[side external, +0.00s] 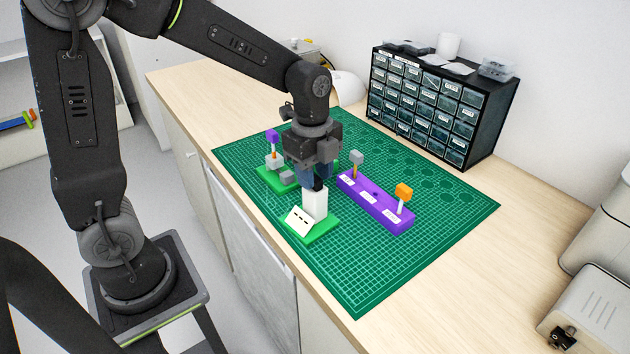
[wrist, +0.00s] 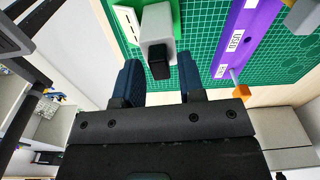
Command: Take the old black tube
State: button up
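The black tube (wrist: 159,64) stands up out of a white block (wrist: 157,22) on a green base. In the side view, a little of the black tube (side external: 318,184) shows on top of the white block (side external: 315,204), just under my gripper (side external: 316,175). In the wrist view, my gripper (wrist: 158,78) has its two blue fingers apart, with the tube's black end in the gap between them. I see gaps on both sides of the tube and no clear contact. The finger tips partly hide the tube in the side view.
A purple rack (side external: 376,203) with labels holds a grey-topped piece (side external: 357,158) and an orange-topped piece (side external: 404,191). Another green base with a purple-topped piece (side external: 272,136) stands behind on the left. The green mat (side external: 365,280) is clear in front. A drawer cabinet (side external: 430,105) stands behind.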

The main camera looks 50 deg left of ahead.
jog(key=shift+f, duration=0.3)
grip_shut()
dwell(0.5)
jog(key=shift+r, duration=1.6)
jog(key=shift+r, duration=2.45)
